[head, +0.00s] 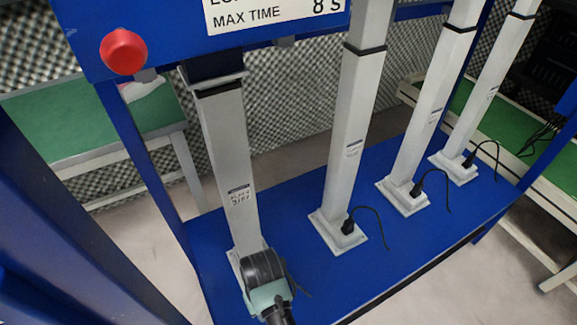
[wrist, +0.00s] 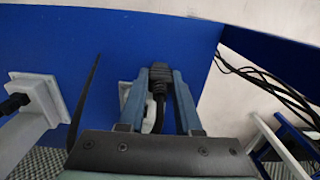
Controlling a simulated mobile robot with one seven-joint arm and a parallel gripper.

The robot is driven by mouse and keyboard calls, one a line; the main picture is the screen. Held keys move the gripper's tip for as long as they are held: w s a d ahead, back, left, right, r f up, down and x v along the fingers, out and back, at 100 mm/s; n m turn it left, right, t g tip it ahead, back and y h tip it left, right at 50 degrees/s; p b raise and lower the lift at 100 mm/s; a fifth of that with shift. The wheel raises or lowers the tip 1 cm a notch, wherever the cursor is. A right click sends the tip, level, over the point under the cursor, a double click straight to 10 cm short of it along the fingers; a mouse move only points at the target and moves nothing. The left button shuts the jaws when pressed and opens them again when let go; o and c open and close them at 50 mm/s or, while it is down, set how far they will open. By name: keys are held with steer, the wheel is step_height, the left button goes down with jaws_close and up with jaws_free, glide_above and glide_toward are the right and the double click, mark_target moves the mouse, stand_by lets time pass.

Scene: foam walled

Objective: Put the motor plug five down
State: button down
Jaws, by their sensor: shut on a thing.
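My gripper (head: 264,285) is low at the foot of the leftmost grey column (head: 228,150) in the head view, over the blue base plate (head: 300,260). The wrist view shows my gripper (wrist: 160,80) shut on a black motor plug (wrist: 160,72), with one finger on each side. A black cable runs from the plug back between the fingers. In the head view my wrist and gripper hide the plug and part of the column's foot. I cannot tell whether the plug touches the foot or the plate.
Three more columns (head: 352,140) stand to the right, each with a black plug and cable at its foot. A blue panel with a red button (head: 123,51) hangs above. Loose black cables (wrist: 265,85) lie at the right in the wrist view. Bare plate lies between the columns.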

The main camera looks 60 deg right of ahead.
step_height(320, 180, down, 10)
steer(key=b, duration=0.3)
steer(key=shift+r+b, duration=0.1)
steer(key=shift+b, duration=0.3)
steer(key=shift+f, duration=0.2)
steer(key=c, duration=0.6)
jaws_free()
steer(key=shift+r, duration=0.2)
step_height(320, 180, up, 12)
steer(key=p, duration=0.4)
steer(key=shift+p, duration=0.35)
